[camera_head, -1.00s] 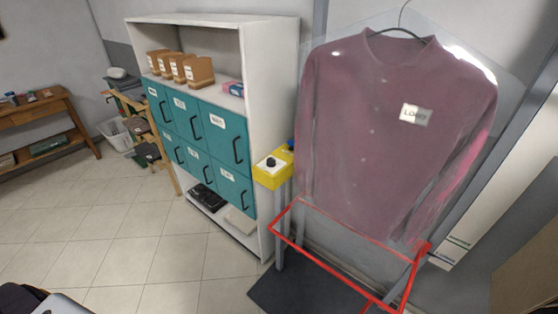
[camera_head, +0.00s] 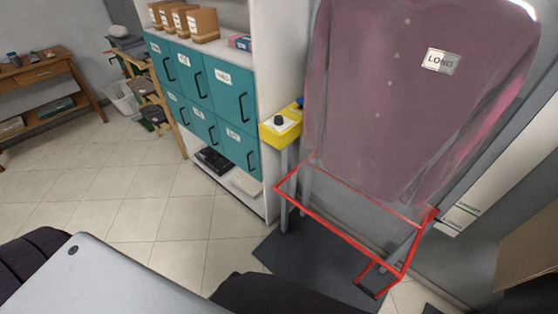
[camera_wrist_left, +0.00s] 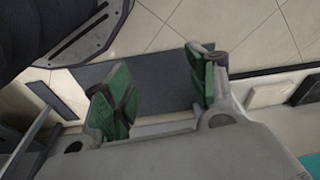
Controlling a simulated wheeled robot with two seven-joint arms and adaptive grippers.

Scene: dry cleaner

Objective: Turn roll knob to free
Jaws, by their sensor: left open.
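A black round knob (camera_head: 279,120) stands on a white plate on top of a yellow box (camera_head: 282,128), which is fixed on a grey post beside the white shelf unit. A small blue part (camera_head: 299,103) shows at the box's back edge. The knob's marking is too small to read. My left gripper (camera_wrist_left: 160,95) shows only in the left wrist view, with its two green-padded fingers wide apart and nothing between them. The knob does not show in that view. My right gripper is in neither view.
A mauve shirt (camera_head: 400,90) labelled LONG hangs under clear film, right of the box. A red frame (camera_head: 335,228) juts out below it. A dark mat (camera_head: 320,258) lies on the floor. The shelf unit (camera_head: 285,60) holds teal drawers (camera_head: 197,122). The tiled floor at left is clear.

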